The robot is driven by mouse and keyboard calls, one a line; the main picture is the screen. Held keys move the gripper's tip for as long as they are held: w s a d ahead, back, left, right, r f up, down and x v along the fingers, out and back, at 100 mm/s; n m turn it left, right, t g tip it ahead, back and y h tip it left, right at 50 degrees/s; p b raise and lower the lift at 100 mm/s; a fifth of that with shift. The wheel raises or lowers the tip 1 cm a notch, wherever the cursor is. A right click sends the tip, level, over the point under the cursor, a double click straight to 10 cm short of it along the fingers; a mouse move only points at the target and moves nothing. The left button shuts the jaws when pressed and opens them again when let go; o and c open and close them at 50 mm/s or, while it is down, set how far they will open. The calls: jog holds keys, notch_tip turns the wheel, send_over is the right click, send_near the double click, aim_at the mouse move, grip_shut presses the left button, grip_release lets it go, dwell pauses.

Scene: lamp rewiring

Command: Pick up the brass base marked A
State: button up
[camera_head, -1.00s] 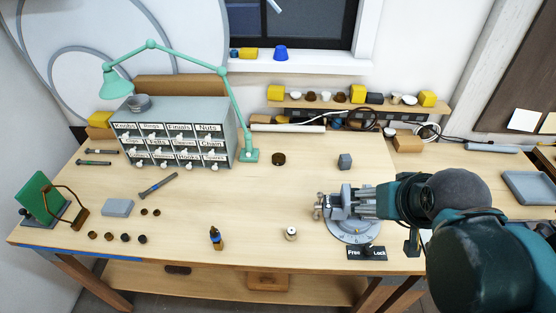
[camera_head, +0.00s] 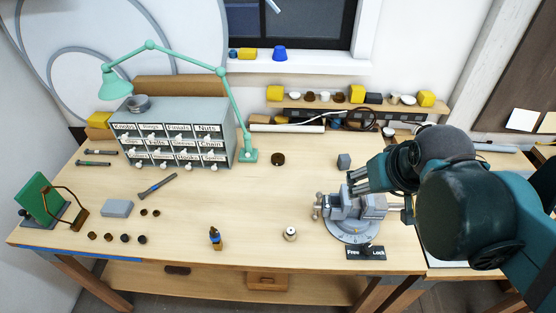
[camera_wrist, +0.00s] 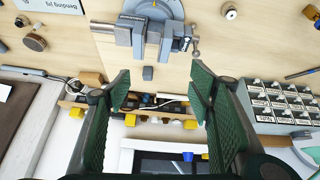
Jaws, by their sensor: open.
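I cannot read a mark A on any piece, so I cannot tell which is the brass base. Candidates include a dark brown disc (camera_head: 278,159) at mid-table, a short pale-topped cylinder (camera_head: 290,233) near the front, and small round brown and dark pieces (camera_head: 108,236) at the front left. In the wrist view, a brownish round piece (camera_wrist: 35,42) lies near the "Bending jig" lettering, with a smaller one (camera_wrist: 20,21) beside it. My gripper (camera_head: 357,180) is above the table by the vise. In the wrist view my gripper (camera_wrist: 160,92) is open, with nothing between its fingers.
The grey vise (camera_head: 352,228) stands on a round base close to my gripper. A grey cube (camera_head: 344,161) lies behind it. The labelled drawer cabinet (camera_head: 175,140) and green lamp (camera_head: 247,155) stand back left. The middle of the table is mostly clear.

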jog(key=w+a+r+n+g, duration=0.2)
jog(key=w+a+n, duration=0.25)
jog(key=w, duration=0.85)
jog(key=n+g+p, duration=0.3)
jog(key=n+g, duration=0.1)
jog(key=n, duration=0.5)
send_over(277, 157)
jog(key=shift+m, duration=0.25)
jog(key=f, duration=2.1)
jog(key=shift+d+f, duration=0.2)
jog(key=shift+f, duration=0.15)
jog(key=shift+a+f, duration=0.2)
jog(key=shift+f, duration=0.2)
jog(key=shift+f, duration=0.1)
jog(key=shift+f, duration=1.15)
jog(key=shift+f, duration=0.1)
